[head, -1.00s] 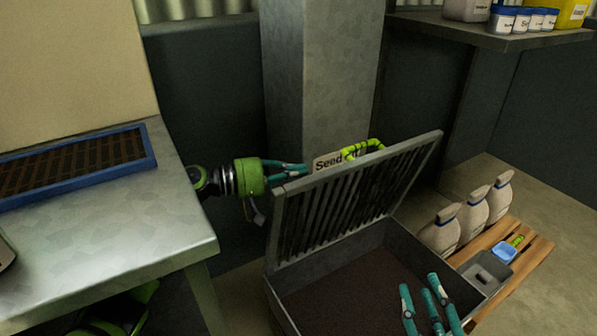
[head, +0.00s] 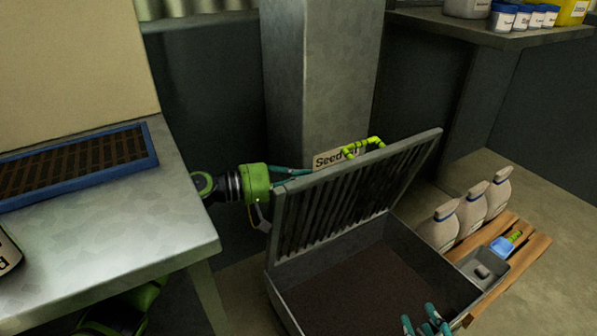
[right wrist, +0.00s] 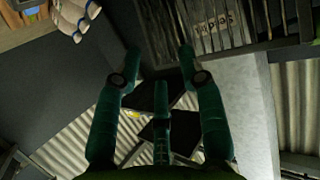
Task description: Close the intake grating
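The intake grating (head: 340,205) is a grey slatted lid standing steeply open along the left and back of the grey intake bin (head: 325,262). A yellow-green handle (head: 362,147) is at its top edge. My left gripper (head: 292,176) is behind the grating's upper left part; its fingertips are hidden, so contact and opening cannot be told. My right gripper (head: 428,322) is low over the bin's front right, cut by the bottom edge. In the right wrist view its teal fingers (right wrist: 160,70) are spread and empty, with the slatted grating (right wrist: 203,18) beyond them at the top.
A metal table (head: 110,235) with a blue-framed tray (head: 75,172) stands at left. A grey pillar (head: 335,80) rises behind the grating, with a "Seed" sign (head: 327,159). Several beige sacks (head: 472,212) and a small grey box (head: 482,268) stand on a wooden pallet (head: 525,255) at right.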

